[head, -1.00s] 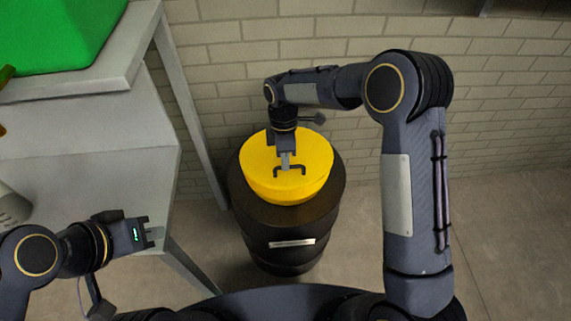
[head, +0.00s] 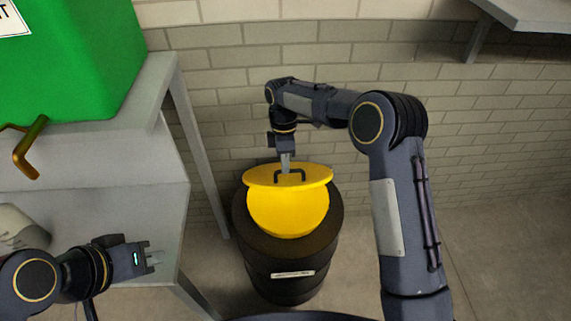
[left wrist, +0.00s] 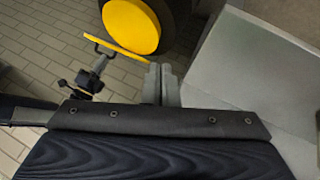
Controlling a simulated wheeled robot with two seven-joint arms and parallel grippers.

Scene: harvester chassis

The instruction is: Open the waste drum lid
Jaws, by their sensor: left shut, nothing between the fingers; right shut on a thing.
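The waste drum (head: 285,270) is a dark barrel with a yellow top (head: 288,212), standing on the floor in the middle of the head view. Its yellow lid (head: 258,176) is tilted up from the yellow top. In the left wrist view the lid (left wrist: 128,52) shows nearly edge-on, at an angle to the round yellow top (left wrist: 132,24). My right gripper (head: 286,166) is shut on the lid's dark handle (head: 290,174). My left gripper (head: 155,258) is shut and empty, left of the drum and apart from it; its fingers also show in the left wrist view (left wrist: 161,84).
A grey bench (head: 110,200) stands to the left, with a green bin (head: 75,60) and a brass-coloured handle (head: 25,150). A brick wall (head: 480,130) rises behind the drum. A grey shelf (head: 525,12) juts out at upper right. Floor right of the drum is clear.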

